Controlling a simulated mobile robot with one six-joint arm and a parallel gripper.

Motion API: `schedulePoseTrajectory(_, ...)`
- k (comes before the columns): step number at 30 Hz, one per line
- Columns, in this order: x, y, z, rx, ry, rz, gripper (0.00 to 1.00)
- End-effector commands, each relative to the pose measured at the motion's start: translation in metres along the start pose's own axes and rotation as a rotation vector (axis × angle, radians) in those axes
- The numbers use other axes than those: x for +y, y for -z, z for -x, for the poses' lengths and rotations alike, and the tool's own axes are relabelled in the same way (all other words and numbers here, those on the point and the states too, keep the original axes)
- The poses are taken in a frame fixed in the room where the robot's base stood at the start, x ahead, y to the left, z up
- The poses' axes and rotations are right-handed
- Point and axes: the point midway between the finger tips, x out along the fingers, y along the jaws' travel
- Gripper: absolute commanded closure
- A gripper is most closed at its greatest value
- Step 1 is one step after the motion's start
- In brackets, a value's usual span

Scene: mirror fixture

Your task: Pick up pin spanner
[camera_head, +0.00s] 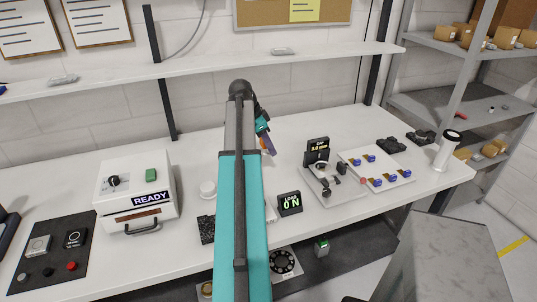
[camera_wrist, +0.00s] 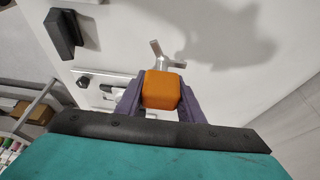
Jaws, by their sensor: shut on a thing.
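The pin spanner (camera_wrist: 161,90) has a blocky orange handle and a grey metal forked end that points away from me in the wrist view. My gripper (camera_wrist: 160,98) has its two purple fingers closed on either side of the orange handle. In the head view my gripper (camera_head: 267,144) is over the rear middle of the white bench, partly behind my own arm. The spanner is too small and covered there to make out clearly. A shadow falls on the white surface beyond the spanner in the wrist view.
A white box marked READY (camera_head: 138,195) stands on the bench at left. A laser display (camera_head: 289,203) and a fixture with a gap display (camera_head: 317,150) stand right of my arm. A tray of blue-marked parts (camera_head: 350,157) and a white cylinder (camera_head: 447,150) are farther right. A wall shelf (camera_head: 210,68) runs behind.

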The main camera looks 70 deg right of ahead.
Motion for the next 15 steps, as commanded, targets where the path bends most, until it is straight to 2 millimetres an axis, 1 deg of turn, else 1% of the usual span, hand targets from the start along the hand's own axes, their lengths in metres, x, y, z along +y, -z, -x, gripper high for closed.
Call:
schedulePoseTrajectory(6,-0.0001,0.0029,0.0071,0.001,0.001,0.000,0.96)
schedulePoseTrajectory(15,0.0000,0.0029,0.0075,0.000,0.000,0.000,0.96)
